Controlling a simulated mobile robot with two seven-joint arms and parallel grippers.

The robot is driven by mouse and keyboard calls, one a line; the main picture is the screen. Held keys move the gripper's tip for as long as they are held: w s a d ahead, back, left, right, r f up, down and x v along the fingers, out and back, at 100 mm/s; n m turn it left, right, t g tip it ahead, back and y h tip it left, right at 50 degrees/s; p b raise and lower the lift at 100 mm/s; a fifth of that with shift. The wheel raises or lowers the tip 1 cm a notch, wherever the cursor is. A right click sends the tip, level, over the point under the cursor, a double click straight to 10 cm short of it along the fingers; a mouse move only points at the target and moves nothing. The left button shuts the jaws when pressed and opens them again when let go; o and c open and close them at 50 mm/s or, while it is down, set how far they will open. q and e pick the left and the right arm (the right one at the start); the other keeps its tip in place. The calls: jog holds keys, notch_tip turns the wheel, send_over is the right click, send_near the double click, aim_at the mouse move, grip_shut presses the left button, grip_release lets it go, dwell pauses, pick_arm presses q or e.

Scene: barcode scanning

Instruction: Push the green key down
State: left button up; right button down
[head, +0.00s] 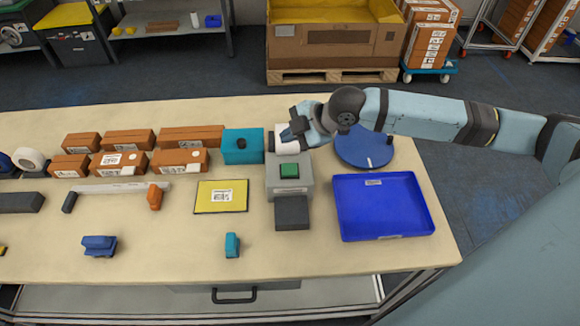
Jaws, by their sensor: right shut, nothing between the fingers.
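The green key (289,171) sits on top of a grey box-shaped device (290,188) right of the middle of the table. The key is fully visible and nothing touches it. My right gripper (288,133) comes in from the right. It is shut and empty, and it shows just behind the key in the picture, near a white part (284,147) at the back of the device. How high it is above the device is hard to tell. My left gripper is not in view.
A blue tray (382,233) and a round blue disc (364,160) lie to the right of the device. A teal box (242,158), a yellow sheet with a barcode (222,210) and several brown cartons (128,140) stand to the left. A dark pad (292,212) lies in front.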

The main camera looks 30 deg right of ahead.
jog(key=b, duration=0.8)
send_over(290, 170)
notch_tip(290, 170, down, 7)
jog(key=shift+f, duration=0.9)
dwell(0.7)
jog(key=shift+f, duration=0.1)
